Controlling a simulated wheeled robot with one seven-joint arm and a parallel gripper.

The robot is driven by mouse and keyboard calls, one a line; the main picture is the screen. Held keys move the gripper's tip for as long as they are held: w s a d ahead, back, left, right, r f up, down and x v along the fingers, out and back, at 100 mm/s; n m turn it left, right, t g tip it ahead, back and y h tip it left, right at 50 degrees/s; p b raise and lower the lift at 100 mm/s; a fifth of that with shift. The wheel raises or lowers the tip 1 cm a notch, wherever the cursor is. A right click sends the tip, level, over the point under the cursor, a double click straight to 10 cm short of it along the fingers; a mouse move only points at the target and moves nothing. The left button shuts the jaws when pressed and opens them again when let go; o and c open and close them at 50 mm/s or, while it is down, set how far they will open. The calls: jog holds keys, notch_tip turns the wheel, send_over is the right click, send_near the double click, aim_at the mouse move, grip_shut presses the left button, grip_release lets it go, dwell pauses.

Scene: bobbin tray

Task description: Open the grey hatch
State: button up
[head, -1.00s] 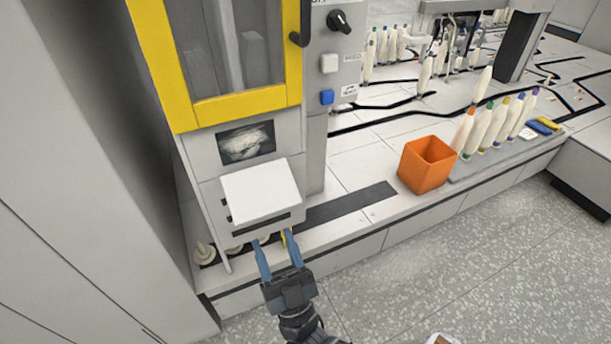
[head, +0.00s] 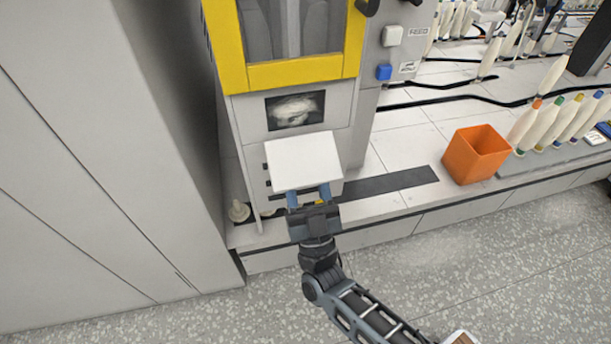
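A pale grey-white flap (head: 303,162), which looks like the hatch, juts out from the front of the machine's lower housing, below a small dark window (head: 295,110). Its broad face is seen from above and tilts toward me. My gripper (head: 308,192) is at the flap's lower front edge. Its two blue fingers stand apart, and their tips are hidden under or behind that edge. I cannot tell whether they touch the flap. Nothing is seen held between them.
A yellow-framed door (head: 305,72) is above the flap. A blue button (head: 383,72) is to the right. An orange bin (head: 476,155) and several bobbins (head: 545,125) stand on the right ledge. A tall grey cabinet (head: 95,150) is at left. The floor in front is clear.

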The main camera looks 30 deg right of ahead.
grip_shut()
dwell(0.5)
